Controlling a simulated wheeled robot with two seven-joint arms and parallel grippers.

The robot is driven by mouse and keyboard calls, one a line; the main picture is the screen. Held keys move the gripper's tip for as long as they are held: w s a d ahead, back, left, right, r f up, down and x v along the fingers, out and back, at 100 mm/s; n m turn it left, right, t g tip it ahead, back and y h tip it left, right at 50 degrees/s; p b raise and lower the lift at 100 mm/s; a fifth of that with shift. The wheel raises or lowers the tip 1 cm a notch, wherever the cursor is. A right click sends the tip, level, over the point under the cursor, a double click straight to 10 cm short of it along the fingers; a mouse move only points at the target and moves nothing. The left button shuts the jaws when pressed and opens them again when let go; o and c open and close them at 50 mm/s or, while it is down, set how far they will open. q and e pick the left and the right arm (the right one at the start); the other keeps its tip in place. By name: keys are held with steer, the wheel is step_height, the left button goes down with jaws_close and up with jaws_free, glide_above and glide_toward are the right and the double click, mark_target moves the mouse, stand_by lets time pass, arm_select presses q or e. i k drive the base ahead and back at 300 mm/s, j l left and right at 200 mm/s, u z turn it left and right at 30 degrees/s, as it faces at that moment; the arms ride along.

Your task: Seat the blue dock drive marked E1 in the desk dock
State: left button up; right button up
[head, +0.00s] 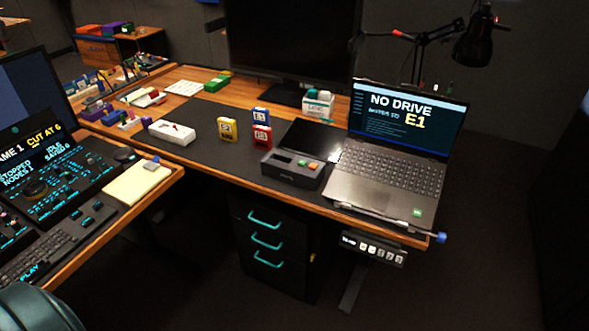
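The blue dock drive (261,116) stands upright on the dark desk mat, behind the red drive. Its pale label seems to read E1, but is small. The desk dock (285,172) is a dark grey box at the mat's right front, beside the laptop. No drive stands in the slot. The laptop (405,125) screen reads NO DRIVE and E1. Neither of my grippers is in view.
A red drive (262,136) and a yellow drive (228,129) stand close to the blue one. A white tray (172,132) lies left of them. A dark flat panel (310,140) lies behind the dock. The mat's front is clear. A console desk is at left.

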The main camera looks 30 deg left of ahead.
mark_target(281, 164)
steer(key=i+j+u, duration=0.25)
steer(key=i+j, duration=0.7)
steer(key=i, duration=0.1)
